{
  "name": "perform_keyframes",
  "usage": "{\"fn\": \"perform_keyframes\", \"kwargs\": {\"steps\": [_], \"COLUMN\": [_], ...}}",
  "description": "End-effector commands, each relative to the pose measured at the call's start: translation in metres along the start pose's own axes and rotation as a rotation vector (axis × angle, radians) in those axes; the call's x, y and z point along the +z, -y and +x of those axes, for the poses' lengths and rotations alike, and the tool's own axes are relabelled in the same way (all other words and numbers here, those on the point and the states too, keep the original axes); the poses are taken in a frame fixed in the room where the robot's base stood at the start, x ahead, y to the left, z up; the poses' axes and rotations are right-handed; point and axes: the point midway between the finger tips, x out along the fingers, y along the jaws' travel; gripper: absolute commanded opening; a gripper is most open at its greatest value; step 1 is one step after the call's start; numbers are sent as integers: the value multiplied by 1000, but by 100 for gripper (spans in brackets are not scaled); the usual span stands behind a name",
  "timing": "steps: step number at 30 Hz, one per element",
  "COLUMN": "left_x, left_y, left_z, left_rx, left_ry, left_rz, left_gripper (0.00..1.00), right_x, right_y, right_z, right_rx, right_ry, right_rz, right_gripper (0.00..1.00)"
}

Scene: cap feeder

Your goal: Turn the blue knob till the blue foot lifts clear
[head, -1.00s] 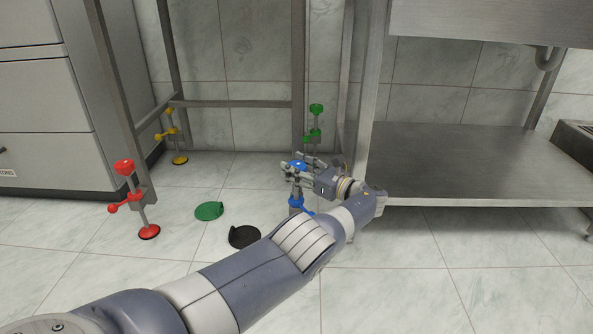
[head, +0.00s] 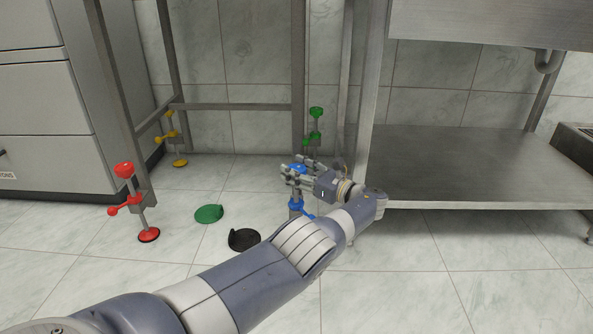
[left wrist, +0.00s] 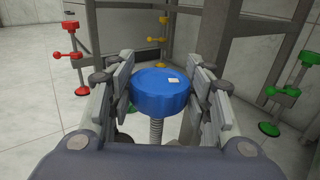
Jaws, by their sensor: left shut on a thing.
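The blue knob (left wrist: 160,88) sits on top of a threaded spindle (left wrist: 157,130) in the left wrist view, with a small white mark on its top face. My left gripper (left wrist: 161,84) is shut on the knob, one finger on each side. In the head view my left gripper (head: 300,175) reaches it from the right, and only part of the blue knob (head: 297,167) shows. The blue clamp body (head: 297,206) is below it on the table leg. The blue foot cannot be made out; my arm covers that area. My right gripper is not in view.
Red (head: 149,235), yellow (head: 180,163) and green (head: 313,130) feet assemblies are on the other legs. A green cap (head: 209,214) and a black cap (head: 244,239) lie on the floor. A steel shelf (head: 470,165) stands close on the right.

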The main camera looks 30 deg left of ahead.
Motion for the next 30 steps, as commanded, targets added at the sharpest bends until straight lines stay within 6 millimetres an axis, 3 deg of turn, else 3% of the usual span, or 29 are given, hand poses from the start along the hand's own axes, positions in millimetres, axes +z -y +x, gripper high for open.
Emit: {"fn": "perform_keyframes", "kwargs": {"steps": [23, 24, 25, 26, 30], "left_x": [-4, -4, -4, -4, -2], "left_y": [-1, -1, -1, -1, -1], "left_z": [-4, -5, -4, -4, -3], "left_rx": [3, 3, 2, 2, 2], "left_ry": [-5, -6, -6, -5, -3], "left_rz": [5, 5, 5, 4, 3], "left_gripper": [23, 55, 62, 67, 67], "right_x": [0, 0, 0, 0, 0], "right_y": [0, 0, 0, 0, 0], "right_z": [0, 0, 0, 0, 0], "right_rx": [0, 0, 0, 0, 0], "right_ry": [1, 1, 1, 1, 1], "right_rz": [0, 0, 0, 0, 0], "right_gripper": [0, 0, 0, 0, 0]}}
